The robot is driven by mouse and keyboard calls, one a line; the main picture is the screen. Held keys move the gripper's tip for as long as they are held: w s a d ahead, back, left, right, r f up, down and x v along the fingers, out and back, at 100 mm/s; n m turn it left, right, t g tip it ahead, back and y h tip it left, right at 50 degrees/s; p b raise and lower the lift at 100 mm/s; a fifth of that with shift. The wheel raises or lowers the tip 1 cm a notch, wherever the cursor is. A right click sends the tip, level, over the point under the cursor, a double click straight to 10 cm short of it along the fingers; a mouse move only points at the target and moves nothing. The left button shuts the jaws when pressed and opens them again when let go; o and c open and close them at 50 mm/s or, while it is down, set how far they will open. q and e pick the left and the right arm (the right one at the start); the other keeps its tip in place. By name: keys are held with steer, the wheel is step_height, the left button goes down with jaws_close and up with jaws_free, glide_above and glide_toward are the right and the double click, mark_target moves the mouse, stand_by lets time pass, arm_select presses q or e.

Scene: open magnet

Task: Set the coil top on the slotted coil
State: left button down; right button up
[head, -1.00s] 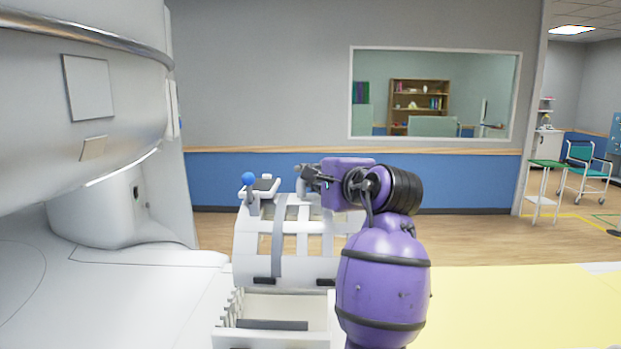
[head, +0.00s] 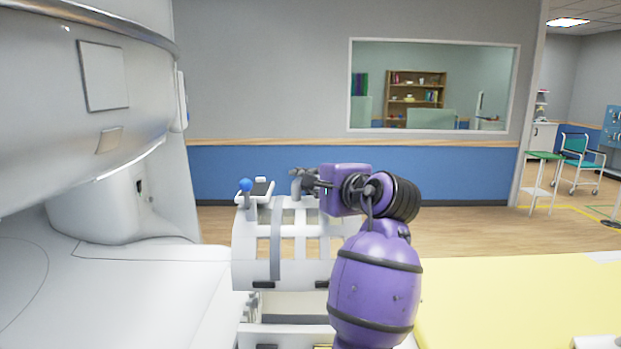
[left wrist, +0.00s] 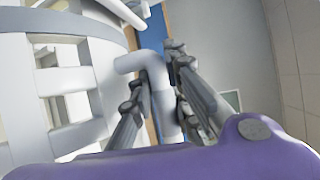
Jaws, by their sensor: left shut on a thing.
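The coil top (head: 300,272) is a white barred, curved shell with a grey strap and a post with a blue ball. My left gripper (head: 308,183) is shut on the handle at its upper edge. In the left wrist view the left gripper (left wrist: 158,75) has its fingers on either side of the bent white handle (left wrist: 140,60), with the shell's bars (left wrist: 65,82) at left. The slotted coil (head: 290,306), a white base, shows beneath the shell, its slots partly hidden. I cannot tell whether the two touch. My right gripper is out of view.
The large white scanner housing (head: 85,110) stands close at left, above a white surface (head: 150,290). A yellow pad (head: 520,300) lies at right. A green-topped stand (head: 544,156) and a teal chair (head: 578,155) are far off at right.

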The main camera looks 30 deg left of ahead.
mark_target(311, 206)
arm_select(q)
step_height(311, 206, down, 6)
steer(key=b, duration=0.3)
steer(key=shift+r+b, duration=0.15)
steer(key=shift+b, duration=0.2)
steer(key=shift+d+f+b, duration=0.1)
steer(key=shift+f+b, duration=0.2)
steer(key=shift+f, duration=0.8)
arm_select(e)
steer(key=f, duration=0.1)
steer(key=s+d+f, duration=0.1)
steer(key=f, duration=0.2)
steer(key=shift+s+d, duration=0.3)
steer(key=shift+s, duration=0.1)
arm_select(q)
steer(key=shift+s+p, duration=0.15)
steer(key=shift+p, duration=0.35)
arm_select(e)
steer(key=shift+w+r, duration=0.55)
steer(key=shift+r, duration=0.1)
arm_select(q)
steer(key=shift+f, duration=1.15)
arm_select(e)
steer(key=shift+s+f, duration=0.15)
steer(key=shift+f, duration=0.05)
